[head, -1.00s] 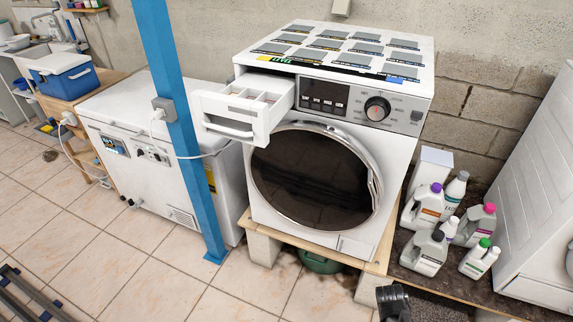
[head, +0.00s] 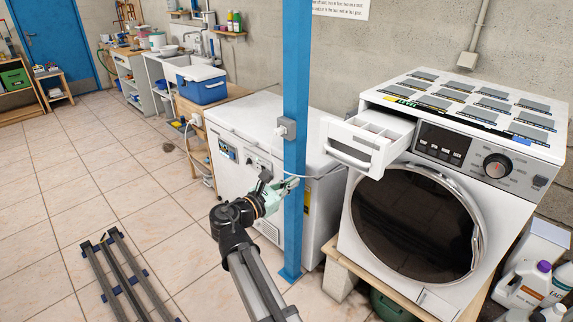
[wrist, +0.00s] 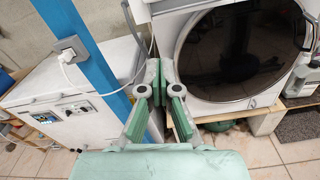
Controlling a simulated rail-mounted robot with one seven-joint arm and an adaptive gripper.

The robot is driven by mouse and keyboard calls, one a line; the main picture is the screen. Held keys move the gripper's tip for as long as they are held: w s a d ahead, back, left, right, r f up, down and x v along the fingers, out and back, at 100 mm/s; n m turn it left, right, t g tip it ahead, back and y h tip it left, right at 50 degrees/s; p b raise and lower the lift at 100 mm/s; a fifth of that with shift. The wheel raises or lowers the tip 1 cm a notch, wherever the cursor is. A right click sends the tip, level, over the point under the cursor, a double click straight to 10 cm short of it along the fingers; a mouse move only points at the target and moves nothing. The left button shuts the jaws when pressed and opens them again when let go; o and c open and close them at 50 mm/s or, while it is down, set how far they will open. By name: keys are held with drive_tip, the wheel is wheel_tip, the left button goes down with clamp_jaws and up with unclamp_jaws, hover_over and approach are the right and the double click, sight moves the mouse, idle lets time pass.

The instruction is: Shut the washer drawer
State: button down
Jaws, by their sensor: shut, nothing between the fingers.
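In the wrist view the green fingers (wrist: 164,72) point toward the washer's left side, with the washer door (wrist: 240,50) to the right. The drawer is not clearly shown in the wrist view.
A blue post (head: 296,90) with a grey socket (head: 287,128) and white cable stands close by my gripper. A white chest freezer (head: 235,135) is behind it. The washer rests on a wooden plinth (head: 375,282). Bottles (head: 525,285) stand at right. Tiled floor at left is mostly clear.

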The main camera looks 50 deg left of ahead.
drive_tip(key=n, duration=0.1)
drive_tip(key=n+p, duration=0.1)
drive_tip(key=p, duration=0.3)
approach(330, 157)
drive_tip(key=w, duration=0.5)
drive_tip(key=shift+w+a+f, duration=0.2)
drive_tip(key=shift+w+f+p, duration=0.1)
drive_tip(key=shift+w+p, duration=0.25)
drive_tip(key=shift+w, duration=0.6)
